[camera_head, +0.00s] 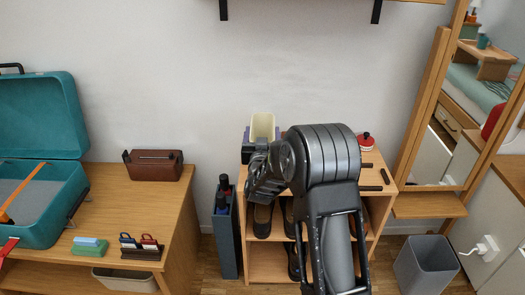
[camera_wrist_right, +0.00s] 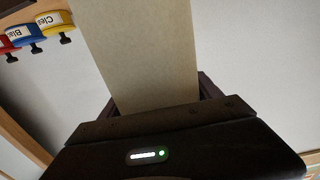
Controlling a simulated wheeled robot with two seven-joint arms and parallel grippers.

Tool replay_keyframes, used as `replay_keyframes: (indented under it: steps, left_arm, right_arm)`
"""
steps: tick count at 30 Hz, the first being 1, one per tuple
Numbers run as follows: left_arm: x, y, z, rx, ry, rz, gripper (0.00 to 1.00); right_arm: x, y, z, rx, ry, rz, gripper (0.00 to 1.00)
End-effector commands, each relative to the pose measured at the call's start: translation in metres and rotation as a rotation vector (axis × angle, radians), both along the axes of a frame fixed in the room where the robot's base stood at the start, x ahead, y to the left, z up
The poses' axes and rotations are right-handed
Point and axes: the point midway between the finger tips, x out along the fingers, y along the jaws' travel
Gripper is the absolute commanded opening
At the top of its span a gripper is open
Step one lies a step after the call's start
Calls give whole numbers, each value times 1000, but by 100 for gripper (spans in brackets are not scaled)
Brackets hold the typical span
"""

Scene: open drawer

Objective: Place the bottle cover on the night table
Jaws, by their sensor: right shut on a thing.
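My right gripper (camera_head: 257,152) is in front of the wall, over the back left of a small wooden shelf unit (camera_head: 376,158). A cream, box-like piece (camera_head: 263,124) shows at the gripper's far end. In the right wrist view a long beige piece (camera_wrist_right: 145,50) sticks out from between the jaws of the right gripper (camera_wrist_right: 157,107), which is shut on it. I cannot tell whether this is the bottle cover. Its far end is out of the wrist view. I cannot tell which piece of furniture is the night table. My left gripper is not in view.
A wooden table (camera_head: 118,215) at left bears a teal open case (camera_head: 40,190) and a brown box (camera_head: 153,166). A dark bottle holder (camera_head: 226,240) stands left of the shelf unit. A red-topped item (camera_head: 366,140) and dark sticks lie on it. A grey bin (camera_head: 426,268) stands right.

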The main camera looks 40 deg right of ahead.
Motion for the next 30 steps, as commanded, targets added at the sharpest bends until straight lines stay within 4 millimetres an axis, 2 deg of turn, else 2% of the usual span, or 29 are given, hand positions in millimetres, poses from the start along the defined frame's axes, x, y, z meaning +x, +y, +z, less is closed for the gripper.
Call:
replay_keyframes:
  steps: [2, 18, 26, 30]
  left_arm:
    - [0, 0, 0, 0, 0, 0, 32]
    - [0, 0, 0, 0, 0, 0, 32]
    - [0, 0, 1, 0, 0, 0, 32]
    - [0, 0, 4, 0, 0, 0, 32]
  right_arm:
    - [0, 0, 0, 0, 0, 0, 46]
    - [0, 0, 0, 0, 0, 0, 2]
    - [0, 0, 3, -1, -2, 0, 2]
    - [0, 0, 15, -1, -3, 0, 2]
